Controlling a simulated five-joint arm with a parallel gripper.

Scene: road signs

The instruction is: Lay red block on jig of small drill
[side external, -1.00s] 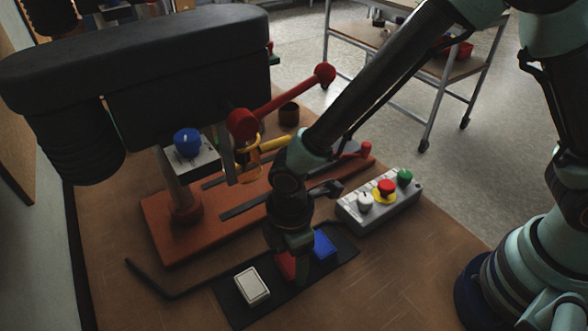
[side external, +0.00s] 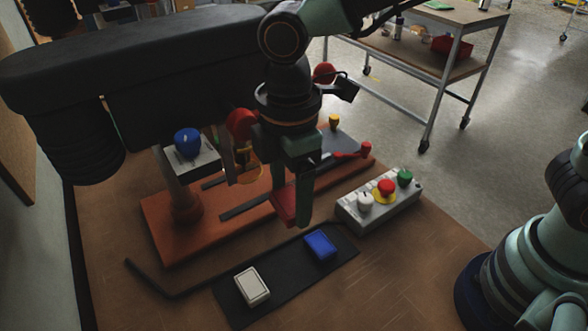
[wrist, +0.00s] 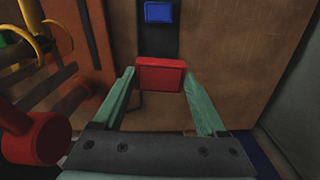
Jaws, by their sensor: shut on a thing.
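My gripper (side external: 291,208) is shut on the red block (side external: 283,206) and holds it raised in front of the drill's base. The wrist view shows the red block (wrist: 160,78) between the two green fingers. The small drill has a black head (side external: 170,70), an orange base (side external: 165,225) with dark slots, and a yellow ring (side external: 248,172) under the head. A grey plate (side external: 340,144) with a yellow knob stands at the base's right end, partly behind my gripper. I cannot tell which part is the jig.
A black mat (side external: 286,284) in front holds a blue block (side external: 320,245) and a white block (side external: 252,286). A control box (side external: 378,204) with several knobs stands right of the drill. A bent black rod (side external: 150,283) lies at front left. The right front table is clear.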

